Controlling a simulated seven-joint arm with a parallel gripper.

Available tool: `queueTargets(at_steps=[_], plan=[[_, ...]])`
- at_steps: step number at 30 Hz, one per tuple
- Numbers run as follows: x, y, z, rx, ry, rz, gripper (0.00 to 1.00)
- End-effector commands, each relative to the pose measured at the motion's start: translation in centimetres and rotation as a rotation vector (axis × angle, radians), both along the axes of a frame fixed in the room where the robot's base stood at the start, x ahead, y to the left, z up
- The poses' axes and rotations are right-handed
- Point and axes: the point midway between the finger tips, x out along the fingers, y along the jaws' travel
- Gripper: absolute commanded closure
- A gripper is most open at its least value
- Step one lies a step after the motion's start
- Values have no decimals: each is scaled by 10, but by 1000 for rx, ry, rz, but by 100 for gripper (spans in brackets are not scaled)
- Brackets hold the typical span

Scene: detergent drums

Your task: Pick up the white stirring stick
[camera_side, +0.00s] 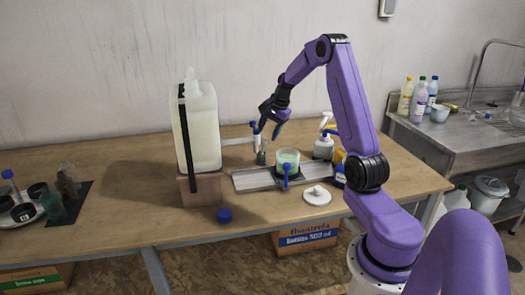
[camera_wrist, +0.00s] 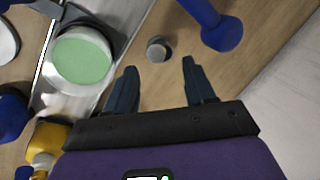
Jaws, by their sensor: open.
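My gripper (camera_side: 269,128) is open and empty, hanging over the back of the table with its fingers pointing down. In the wrist view my gripper (camera_wrist: 158,72) has its two dark fingers spread, with nothing between them. A small grey cylinder (camera_side: 261,157) stands below the fingers; in the wrist view its round top (camera_wrist: 157,48) lies just beyond the fingertips. A thin white bar (camera_side: 238,141) shows left of the gripper, behind the big jug; I cannot tell whether it is the stirring stick. No clear white stick shows in the wrist view.
A cup of green liquid (camera_side: 288,160) sits on a grey tray (camera_side: 252,181), beside the gripper. A blue-ended object (camera_wrist: 221,32) is near the right finger. A large white jug (camera_side: 204,135) stands left; pump bottles (camera_side: 323,147) stand right.

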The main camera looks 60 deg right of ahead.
Motion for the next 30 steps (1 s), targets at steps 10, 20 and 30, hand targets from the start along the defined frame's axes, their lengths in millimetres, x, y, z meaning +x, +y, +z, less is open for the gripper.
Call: queueTargets(at_steps=[10, 20, 30], plan=[[10, 1, -38, 1, 1, 1, 46], [15, 1, -51, -1, -1, 1, 46], [15, 1, -51, -1, 0, 1, 100]])
